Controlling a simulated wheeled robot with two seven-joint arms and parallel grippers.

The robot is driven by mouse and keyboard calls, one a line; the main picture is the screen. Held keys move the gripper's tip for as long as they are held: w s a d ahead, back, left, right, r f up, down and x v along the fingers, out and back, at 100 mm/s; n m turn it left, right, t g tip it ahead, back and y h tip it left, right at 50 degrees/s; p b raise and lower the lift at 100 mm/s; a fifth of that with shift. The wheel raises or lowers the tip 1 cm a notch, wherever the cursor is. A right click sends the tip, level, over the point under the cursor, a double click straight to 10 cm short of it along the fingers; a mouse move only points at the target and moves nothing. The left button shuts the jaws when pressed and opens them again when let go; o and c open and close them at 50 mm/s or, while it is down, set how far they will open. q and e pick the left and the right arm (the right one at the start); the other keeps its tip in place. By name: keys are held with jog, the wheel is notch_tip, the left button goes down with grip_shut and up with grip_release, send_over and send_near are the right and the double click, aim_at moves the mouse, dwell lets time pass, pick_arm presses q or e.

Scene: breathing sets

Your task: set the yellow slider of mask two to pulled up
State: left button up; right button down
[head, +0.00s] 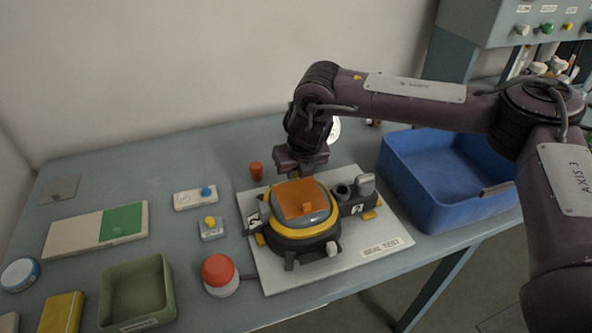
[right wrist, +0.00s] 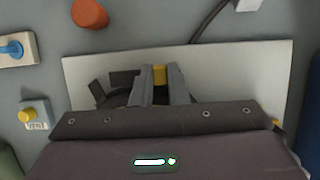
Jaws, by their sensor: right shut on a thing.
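Mask two (head: 302,224), a dark mask with a yellow rim and an orange top, sits on the white seal test plate (head: 290,280). My right gripper (head: 301,174) reaches down to the mask's far side. In the right wrist view its two grey fingers (right wrist: 162,80) are shut on a small yellow piece, the yellow slider (right wrist: 159,73). The head view hides the slider behind the gripper and the mask, and I cannot tell how high it stands. My left gripper is not in view.
A blue bin (head: 440,205) stands right of the plate. A red dome button (head: 219,272), a green tray (head: 137,292) and small switch boxes stand to the left. An orange knob (head: 256,170) is close behind the plate. The back left of the table is mostly clear.

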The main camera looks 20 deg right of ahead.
jog(key=shift+s+a, duration=0.1)
jog(key=shift+a, duration=1.7)
jog(key=c, duration=1.4)
grip_release()
jog(key=shift+d, duration=0.1)
jog(key=v, duration=0.8)
jog(key=shift+b, duration=0.3)
